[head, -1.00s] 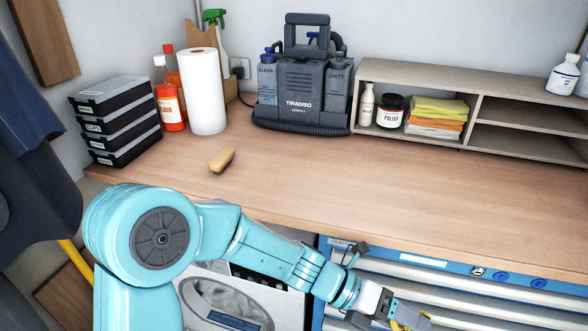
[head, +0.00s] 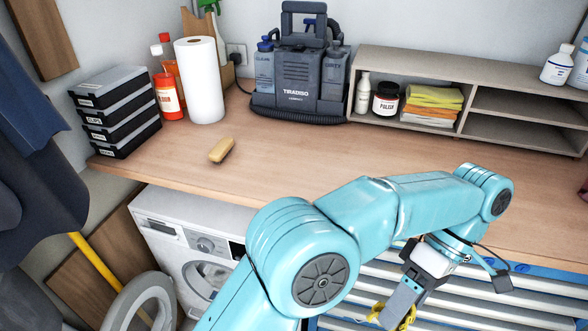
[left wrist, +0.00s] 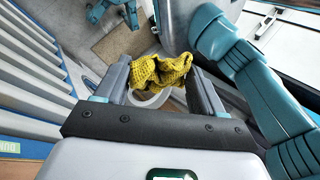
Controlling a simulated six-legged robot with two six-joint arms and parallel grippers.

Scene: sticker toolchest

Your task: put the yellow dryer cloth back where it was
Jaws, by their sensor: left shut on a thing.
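The yellow dryer cloth (head: 408,319), crumpled and coarsely textured, hangs at the bottom of the head view. My left gripper (head: 393,312) is shut on it, below the worktop's front edge and in front of the drawers. In the left wrist view the cloth (left wrist: 158,71) is bunched between the two fingers (left wrist: 160,85), clear of any surface. The head view shows only part of the cloth, as the picture's lower edge cuts it off. My right gripper is not in view.
A grey shelf unit (head: 408,56) on the worktop (head: 300,160) holds bottles, a polish jar (head: 386,99) and folded yellow and orange cloths (head: 432,105). Drawers (head: 480,292) and a white front-loading machine (head: 180,235) stand below. A brush (head: 221,150) lies on the worktop, whose middle is clear.

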